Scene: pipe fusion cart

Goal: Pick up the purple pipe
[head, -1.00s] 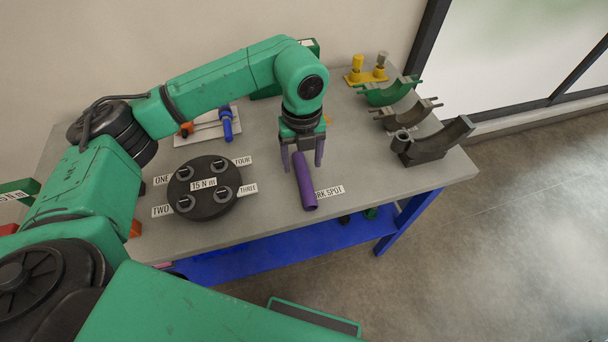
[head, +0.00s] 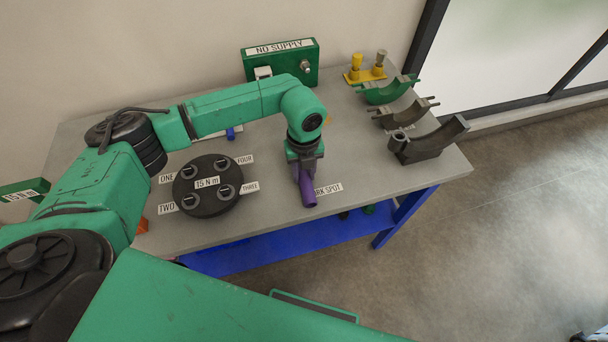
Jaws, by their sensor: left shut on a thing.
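The purple pipe (head: 307,189) is at the front part of the grey table, beside the label that reads "RK SPOT" (head: 328,189). My left gripper (head: 304,174) is directly over it and shut on it, with the fingers around its upper part. The lower end of the pipe shows below the gripper; its far end is hidden by the gripper. I cannot tell whether the pipe is touching the table or slightly above it. My right gripper is not in view.
A round black disc (head: 206,209) with numbered labels lies left of the pipe. Green, grey and dark curved cradles (head: 428,145) stand at the right. A green "NO SUPPLY" box (head: 281,62) and a yellow stand (head: 365,75) are at the back. Bare table (head: 385,190) lies right of the pipe.

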